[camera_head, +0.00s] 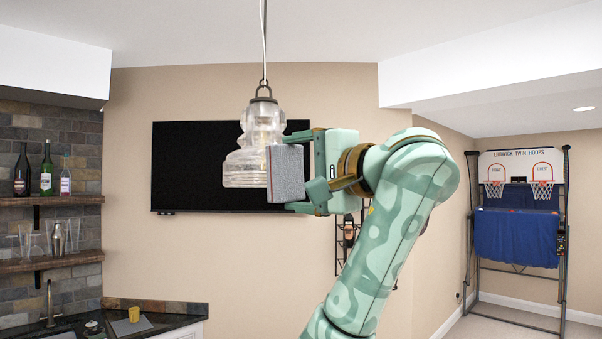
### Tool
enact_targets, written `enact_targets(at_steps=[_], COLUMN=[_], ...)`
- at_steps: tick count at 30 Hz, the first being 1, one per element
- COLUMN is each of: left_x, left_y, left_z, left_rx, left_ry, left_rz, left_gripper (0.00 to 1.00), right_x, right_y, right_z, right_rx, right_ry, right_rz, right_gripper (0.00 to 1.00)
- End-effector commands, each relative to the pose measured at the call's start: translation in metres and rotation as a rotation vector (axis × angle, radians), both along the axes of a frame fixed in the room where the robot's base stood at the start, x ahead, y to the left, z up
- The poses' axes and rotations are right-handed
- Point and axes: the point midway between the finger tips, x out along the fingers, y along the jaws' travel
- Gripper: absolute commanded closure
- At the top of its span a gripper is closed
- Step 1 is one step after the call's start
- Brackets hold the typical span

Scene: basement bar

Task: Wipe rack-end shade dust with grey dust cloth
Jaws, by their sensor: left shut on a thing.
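The clear glass pendant shade (247,150) hangs from a thin cord and dark cap left of centre. The grey dust cloth (286,175) is a folded pad at the right side of the shade's lower part. My left gripper (298,172) is shut on the cloth, with its fingers above and below it. The cloth overlaps the shade's right edge in the picture; I cannot tell whether they touch. No separate dust patch can be made out on the glass. My right gripper is out of view.
A dark wall television (195,170) is behind the shade. A dark wire rack (348,240) is partly hidden behind my arm. Shelves with bottles (46,170) and glasses stand at the left, above a dark counter (150,320). A basketball game (518,210) stands at the right.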

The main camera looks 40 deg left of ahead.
Motion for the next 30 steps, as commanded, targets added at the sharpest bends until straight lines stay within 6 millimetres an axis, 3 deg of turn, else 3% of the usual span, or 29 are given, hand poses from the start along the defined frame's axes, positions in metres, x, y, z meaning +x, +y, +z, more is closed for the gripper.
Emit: enact_targets(at_steps=[17, 30], left_x=[0.001, 0.033], left_y=[0.01, 0.005], left_z=[0.0, 0.0], left_rx=[0.0, 0.0], left_ry=[0.0, 0.001], left_rz=[0.0, 0.0], left_gripper=[0.33, 0.33], right_x=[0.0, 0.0], right_y=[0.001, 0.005], right_z=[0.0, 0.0], right_rx=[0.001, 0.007], right_ry=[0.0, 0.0], right_rz=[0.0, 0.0], right_gripper=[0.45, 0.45])
